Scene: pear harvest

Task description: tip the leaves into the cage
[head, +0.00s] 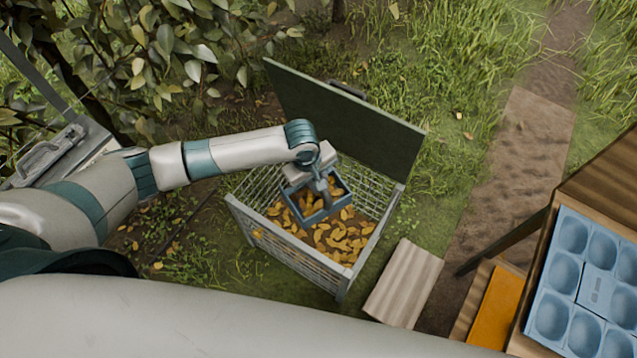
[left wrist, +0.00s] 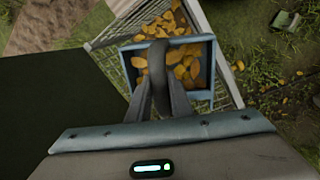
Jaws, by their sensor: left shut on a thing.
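The wire cage (head: 290,266) stands on the ground with its dark green lid (head: 345,128) raised at the back. Many yellow-brown leaves (head: 341,243) lie in it. My left gripper (head: 323,187) is over the cage, shut on the dark handle of a small blue box (head: 327,212). In the left wrist view the handle arches between the fingers (left wrist: 163,85), and the box (left wrist: 129,73) sits within the cage outline. Leaves (left wrist: 187,70) show inside the box outline; I cannot tell how many are in the box. My right gripper is out of view.
A ridged board (head: 404,283) lies on the ground right of the cage. A wooden table with a blue moulded tray (head: 597,283) stands at the right. A leafy bush (head: 150,45) is at the upper left. Grass and a dirt path (head: 520,150) lie beyond.

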